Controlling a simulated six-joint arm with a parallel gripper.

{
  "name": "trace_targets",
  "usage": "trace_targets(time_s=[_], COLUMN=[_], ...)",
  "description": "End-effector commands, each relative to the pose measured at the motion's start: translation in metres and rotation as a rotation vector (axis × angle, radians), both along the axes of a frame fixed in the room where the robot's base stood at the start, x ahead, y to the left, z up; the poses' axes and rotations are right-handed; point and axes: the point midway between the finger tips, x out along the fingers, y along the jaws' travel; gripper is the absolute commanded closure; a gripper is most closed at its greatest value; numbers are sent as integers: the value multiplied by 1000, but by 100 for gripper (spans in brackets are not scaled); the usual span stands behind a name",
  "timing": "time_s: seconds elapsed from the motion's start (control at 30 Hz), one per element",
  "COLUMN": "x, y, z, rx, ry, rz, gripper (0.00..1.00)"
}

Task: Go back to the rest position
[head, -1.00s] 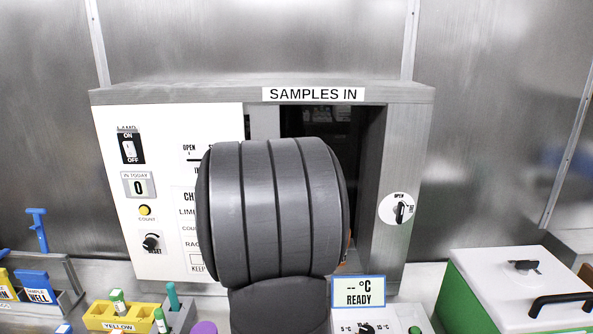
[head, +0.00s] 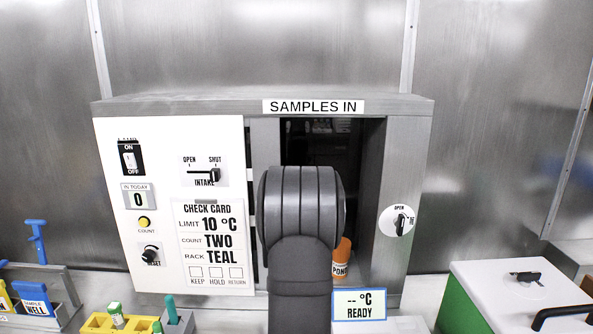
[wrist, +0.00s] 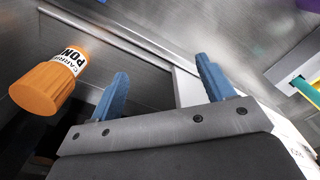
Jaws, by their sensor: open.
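My gripper (wrist: 160,85) shows in the wrist view with its two blue fingers wide apart and nothing between them. In the head view my arm hides the gripper in front of the SAMPLES IN cabinet opening. An orange bottle (head: 341,260) with a partly readable label stands inside the opening at the lower right, partly covered by my arm. It also shows in the wrist view (wrist: 45,88), to the left of the fingers and apart from them.
The SAMPLES IN cabinet (head: 180,105) has side walls close around the opening. A yellow rack (head: 98,322) with tubes stands front left. A temperature display (head: 359,304) stands front right of my arm. A green box with a white lid (head: 500,275) is at the right.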

Motion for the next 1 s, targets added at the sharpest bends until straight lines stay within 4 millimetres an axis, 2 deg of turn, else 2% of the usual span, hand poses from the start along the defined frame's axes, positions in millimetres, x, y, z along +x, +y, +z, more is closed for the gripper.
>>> trace_targets(time_s=[0.2,0.6,0.8,1.0], x=[33,81,96,102], y=[-5,-9,-10,-10], z=[7,22,28,30], rx=[0,0,0,1], ry=[-1,0,0,1], rz=[78,235,289,312], gripper=[26,26,26,26])
